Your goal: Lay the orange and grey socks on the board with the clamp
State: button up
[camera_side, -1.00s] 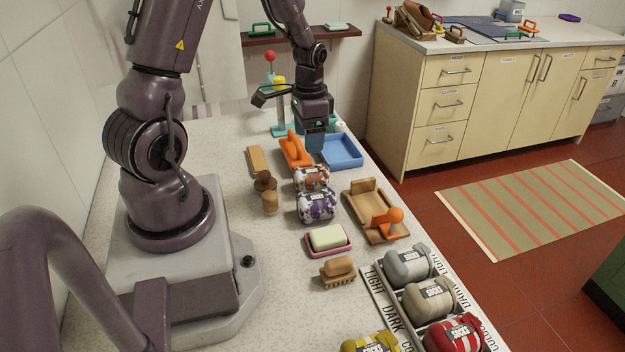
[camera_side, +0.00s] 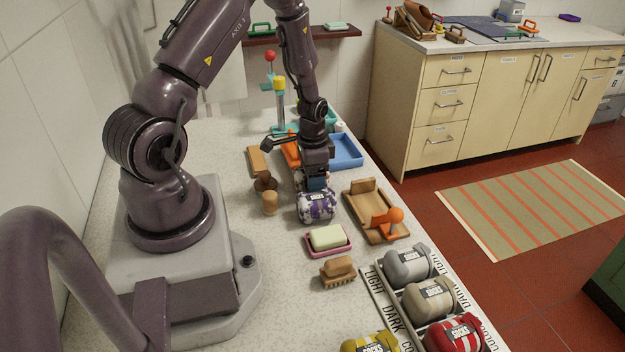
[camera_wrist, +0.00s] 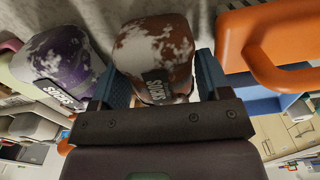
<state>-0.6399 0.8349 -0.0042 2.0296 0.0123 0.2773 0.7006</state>
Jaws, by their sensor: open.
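The orange and grey socks (camera_wrist: 152,48) are a mottled rust-brown and pale rolled bundle with a dark "SOCKS" label. In the wrist view they sit between the two blue fingers of my open gripper (camera_wrist: 157,82). In the side view my gripper (camera_side: 316,178) is low over the counter and mostly hides this bundle. The board with the clamp (camera_side: 362,203) is a wooden board to the right, with an orange-knobbed clamp (camera_side: 388,217) at its near end. No socks lie on it.
Purple and white socks (camera_side: 317,206) lie close in front of my gripper. An orange block-like holder (camera_side: 290,150) and a blue tray (camera_side: 345,151) are behind it. A soap dish (camera_side: 328,240), a brush (camera_side: 338,271) and a labelled sorting tray (camera_side: 375,295) with rolled socks are nearer.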

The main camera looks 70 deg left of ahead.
jog(key=shift+f, duration=0.65)
jog(key=c, duration=0.8)
jog(key=shift+r, duration=0.1)
jog(key=shift+c, duration=0.2)
